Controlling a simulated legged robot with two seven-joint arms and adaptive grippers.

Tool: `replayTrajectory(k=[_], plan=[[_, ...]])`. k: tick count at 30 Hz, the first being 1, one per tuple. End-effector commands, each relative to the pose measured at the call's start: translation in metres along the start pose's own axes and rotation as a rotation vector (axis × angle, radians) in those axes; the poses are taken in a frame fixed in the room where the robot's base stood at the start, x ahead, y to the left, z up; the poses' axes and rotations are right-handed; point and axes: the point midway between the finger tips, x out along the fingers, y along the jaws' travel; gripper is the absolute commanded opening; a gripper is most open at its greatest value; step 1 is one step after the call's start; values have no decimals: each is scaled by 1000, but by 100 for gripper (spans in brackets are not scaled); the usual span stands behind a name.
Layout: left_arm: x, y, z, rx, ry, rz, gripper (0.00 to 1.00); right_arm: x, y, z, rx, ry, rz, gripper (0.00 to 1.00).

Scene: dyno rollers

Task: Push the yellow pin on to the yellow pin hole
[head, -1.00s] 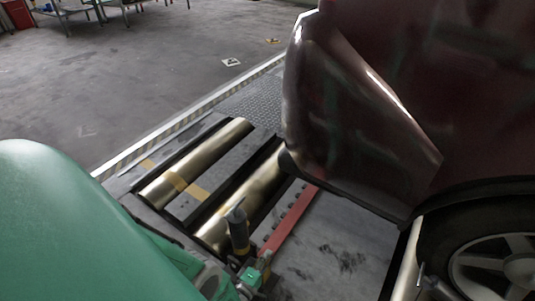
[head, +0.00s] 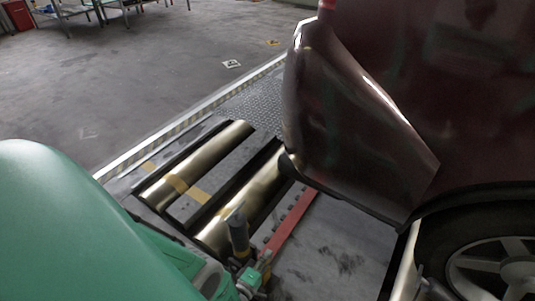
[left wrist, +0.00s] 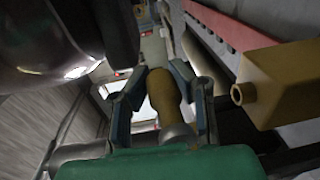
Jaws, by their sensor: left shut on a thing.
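My left gripper (left wrist: 160,82) is shut on the yellow pin (left wrist: 161,92), which shows as a brownish-yellow shaft between its two dark fingers in the left wrist view. In the head view my left gripper (head: 247,264) is low in the middle, and a grey upright cylinder (head: 238,232) with a pale top stands at it. A yellow block (left wrist: 282,88) with a short round tube end (left wrist: 237,94) is right of the gripper in the left wrist view, apart from the pin. I cannot tell which opening is the yellow pin hole. My right gripper is not in view.
Brass-coloured rollers (head: 208,158) lie in a dark frame beside the gripper. A red bar (head: 292,220) runs close to its right. A dark red car body (head: 355,120) and its wheel (head: 495,262) fill the right side. The floor (head: 130,75) behind is mostly clear.

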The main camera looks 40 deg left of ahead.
Motion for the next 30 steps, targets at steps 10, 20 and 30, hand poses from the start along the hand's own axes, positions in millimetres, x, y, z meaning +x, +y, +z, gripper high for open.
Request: replayTrajectory(k=[10, 20, 30], plan=[[0, 0, 0, 0, 0, 0, 0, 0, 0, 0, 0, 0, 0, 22], [0, -4, 0, 0, 0, 0, 0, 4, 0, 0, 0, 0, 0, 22], [1, -9, 0, 0, 0, 1, 0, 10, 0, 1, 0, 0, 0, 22]])
